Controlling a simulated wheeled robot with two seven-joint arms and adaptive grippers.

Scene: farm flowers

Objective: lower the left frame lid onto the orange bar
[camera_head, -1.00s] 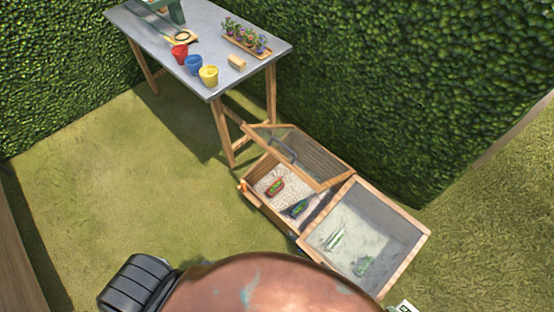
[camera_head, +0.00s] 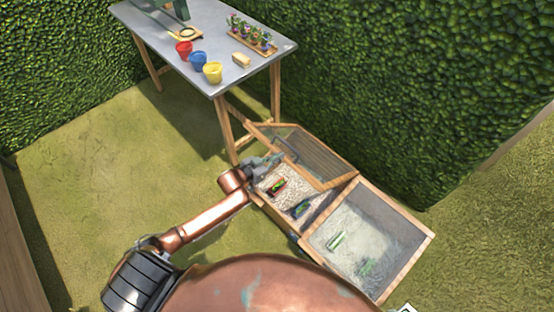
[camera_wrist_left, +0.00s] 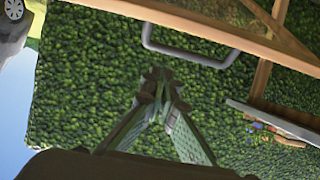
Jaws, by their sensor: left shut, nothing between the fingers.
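The left frame lid (camera_head: 318,157), a clear pane in a wooden rim, stands raised and tilted over the left half of the cold frame. My left gripper (camera_head: 277,159) is shut and empty, at the near-left side of the lid, above the open box. In the left wrist view, its closed fingertips (camera_wrist_left: 162,80) point toward the grey handle (camera_wrist_left: 190,57) and stay apart from it in the picture. The lid's wooden rim (camera_wrist_left: 225,32) runs behind that handle. The orange bar does not show now; my left arm covers that corner. My right gripper is out of view.
The right lid (camera_head: 405,262) lies closed over plants. Two small plant items lie on the pale gravel (camera_head: 275,203) of the open half. A grey table (camera_head: 215,35) with pots (camera_head: 213,72) stands behind. A hedge rises at the back; grass to the left is clear.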

